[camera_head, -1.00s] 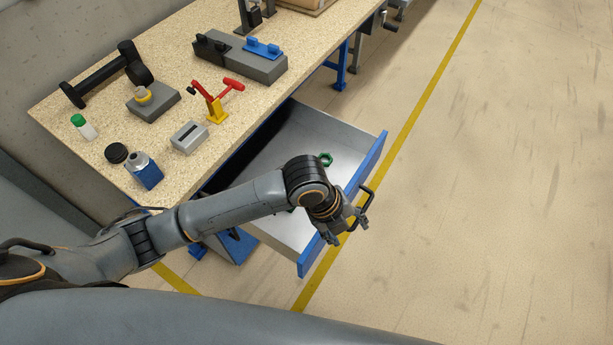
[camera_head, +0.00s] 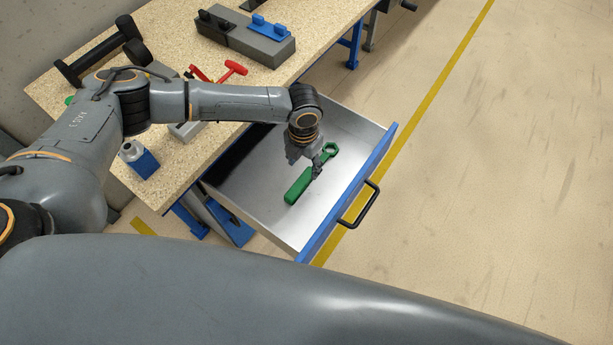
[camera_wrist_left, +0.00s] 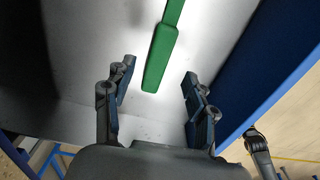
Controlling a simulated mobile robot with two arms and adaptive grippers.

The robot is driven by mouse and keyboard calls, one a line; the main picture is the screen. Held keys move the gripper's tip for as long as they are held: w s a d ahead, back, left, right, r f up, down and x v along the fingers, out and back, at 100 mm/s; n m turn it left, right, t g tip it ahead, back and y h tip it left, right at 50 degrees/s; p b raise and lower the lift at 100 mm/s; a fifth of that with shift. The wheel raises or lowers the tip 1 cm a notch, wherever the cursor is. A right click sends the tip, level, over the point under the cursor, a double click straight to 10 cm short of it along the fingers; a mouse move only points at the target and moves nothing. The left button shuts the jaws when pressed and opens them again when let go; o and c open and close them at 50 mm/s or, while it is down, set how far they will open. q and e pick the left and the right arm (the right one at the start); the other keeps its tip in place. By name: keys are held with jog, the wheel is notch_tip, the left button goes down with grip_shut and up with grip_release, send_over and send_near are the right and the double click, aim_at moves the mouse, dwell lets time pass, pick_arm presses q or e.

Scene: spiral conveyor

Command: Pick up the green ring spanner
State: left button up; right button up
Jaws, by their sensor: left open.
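The green ring spanner (camera_head: 298,187) lies on the floor of the open metal drawer (camera_head: 268,215). Its ring end is toward the upper right and its thick handle toward the lower left. My left gripper (camera_head: 312,166) is over the drawer and hides the spanner's middle in the head view. In the left wrist view the spanner's handle (camera_wrist_left: 158,60) lies beyond the open fingers of my left gripper (camera_wrist_left: 158,85), between them in the picture, with space on both sides. The fingers do not appear to touch it. My right gripper is not in view.
The drawer's blue front (camera_head: 350,195) with a black handle (camera_head: 361,205) stands close to the gripper. The floor at right is clear.

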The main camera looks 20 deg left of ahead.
aim_at(303, 179)
pick_arm(q)
notch_tip(303, 179, down, 2)
jog(key=shift+f, duration=0.1)
jog(key=shift+s+f, duration=0.1)
jog(key=shift+f, duration=0.45)
notch_tip(303, 179, down, 4)
jog(key=shift+s+f+p, duration=0.1)
jog(key=shift+f+p, duration=0.05)
jog(key=shift+p, duration=0.15)
jog(key=shift+c, duration=0.2)
grip_shut()
